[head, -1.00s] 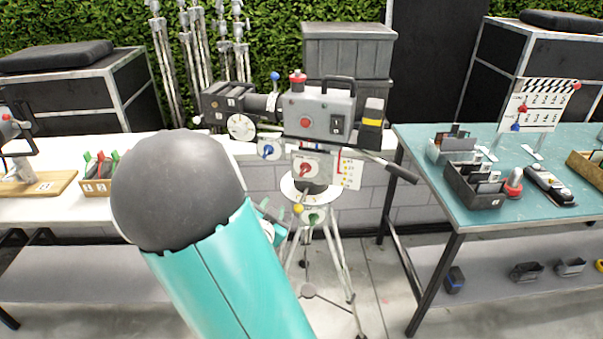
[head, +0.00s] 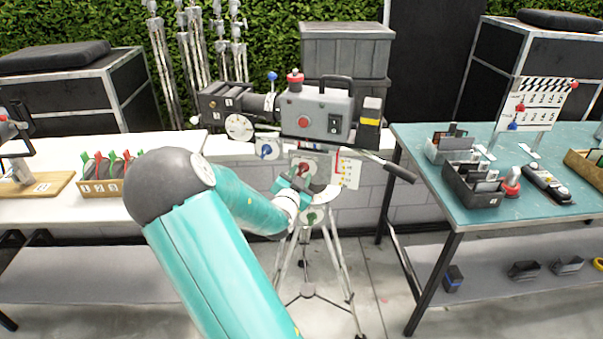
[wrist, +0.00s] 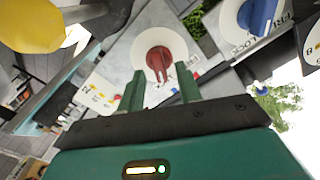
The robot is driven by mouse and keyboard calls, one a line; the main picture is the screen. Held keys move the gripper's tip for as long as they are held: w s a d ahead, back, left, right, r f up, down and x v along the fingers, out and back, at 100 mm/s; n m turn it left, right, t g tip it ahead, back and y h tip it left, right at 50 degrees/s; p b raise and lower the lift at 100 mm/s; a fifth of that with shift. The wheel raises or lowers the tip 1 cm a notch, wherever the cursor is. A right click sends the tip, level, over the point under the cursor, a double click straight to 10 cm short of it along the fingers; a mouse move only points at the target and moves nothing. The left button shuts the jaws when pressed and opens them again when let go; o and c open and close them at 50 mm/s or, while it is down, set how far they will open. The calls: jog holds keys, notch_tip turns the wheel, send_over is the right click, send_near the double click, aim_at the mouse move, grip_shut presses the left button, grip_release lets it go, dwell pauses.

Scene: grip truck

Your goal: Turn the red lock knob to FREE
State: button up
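The red lock knob (wrist: 159,62) sits on a white round dial on a grey plate, below the camera body on the tripod head. In the wrist view its narrow pointer is turned toward my gripper, and lettering beside it is partly hidden by a finger. My gripper (wrist: 162,80) is open, with its two green fingers apart on either side of the knob's lower part in the picture. I cannot tell whether a finger touches it. In the head view my gripper (head: 290,186) is in front of the plate and partly covers the knob's area.
A blue knob (wrist: 258,14) on its own white dial is close by at upper right in the wrist view. A yellow knob (wrist: 30,25) is at upper left. The film camera (head: 318,110) is above, and a pan handle (head: 388,168) sticks out right. A green knob (head: 311,216) is below.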

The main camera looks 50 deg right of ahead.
jog(key=shift+x, duration=0.9)
jog(key=c, duration=0.6)
